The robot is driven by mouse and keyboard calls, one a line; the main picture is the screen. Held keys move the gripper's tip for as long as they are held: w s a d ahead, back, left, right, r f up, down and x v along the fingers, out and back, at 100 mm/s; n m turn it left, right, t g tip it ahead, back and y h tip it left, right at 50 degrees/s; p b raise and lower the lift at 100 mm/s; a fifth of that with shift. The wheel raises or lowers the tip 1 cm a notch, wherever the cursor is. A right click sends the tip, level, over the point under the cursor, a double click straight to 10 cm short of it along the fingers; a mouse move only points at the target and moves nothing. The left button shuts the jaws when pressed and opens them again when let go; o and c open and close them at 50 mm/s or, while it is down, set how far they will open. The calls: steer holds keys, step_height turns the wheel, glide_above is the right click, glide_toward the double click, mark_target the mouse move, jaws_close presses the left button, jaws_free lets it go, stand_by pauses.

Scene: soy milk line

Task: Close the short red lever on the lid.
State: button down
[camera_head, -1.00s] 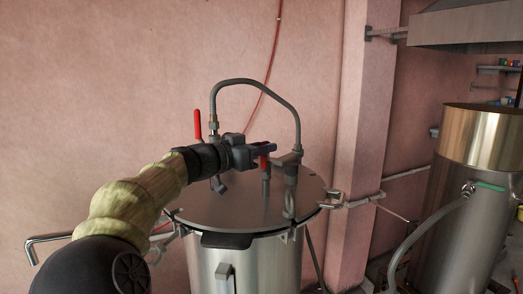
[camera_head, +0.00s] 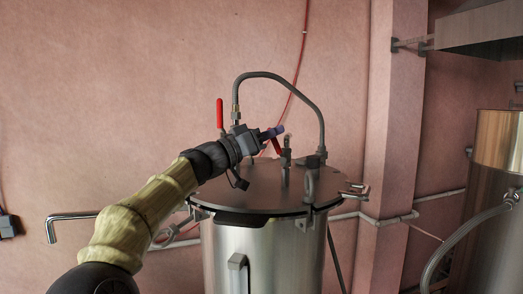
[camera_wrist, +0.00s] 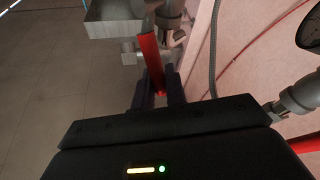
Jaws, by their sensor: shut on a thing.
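The steel pot's round lid (camera_head: 240,192) carries several fittings. The short red lever (camera_head: 276,146) sits on a small valve on the lid, slanting beside my fingertips. My gripper (camera_head: 274,132) reaches in from the left above the lid. In the wrist view, the red lever (camera_wrist: 150,58) runs down between the two dark fingers of my gripper (camera_wrist: 157,92), which are shut on it. The fingers hide part of the lever, and its exact angle to the valve is hard to tell.
A longer red lever (camera_head: 220,112) stands upright at the base of a curved grey hose (camera_head: 283,76), behind my wrist. Clamps (camera_head: 355,190) ring the lid. A second steel vessel (camera_head: 490,210) stands at the right. A pink wall (camera_head: 120,80) is close behind.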

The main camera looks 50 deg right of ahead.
steer(key=shift+w+a+f+n+h+b, duration=0.15)
steer(key=shift+w+f+n+h+b, duration=0.25)
steer(key=shift+b, duration=0.55)
steer(key=shift+s+r+t, duration=0.1)
steer(key=shift+r+t, duration=0.15)
steer(key=shift+t, duration=0.05)
steer(key=c, duration=1.5)
jaws_free()
steer(key=shift+a, duration=0.1)
steer(key=w+a+b, duration=0.2)
steer(key=a+b, duration=0.1)
steer(key=a, duration=0.9)
steer(key=shift+w+a+f+b, duration=0.2)
steer(key=shift+w+a+b, duration=0.1)
steer(key=shift+a+b, duration=0.1)
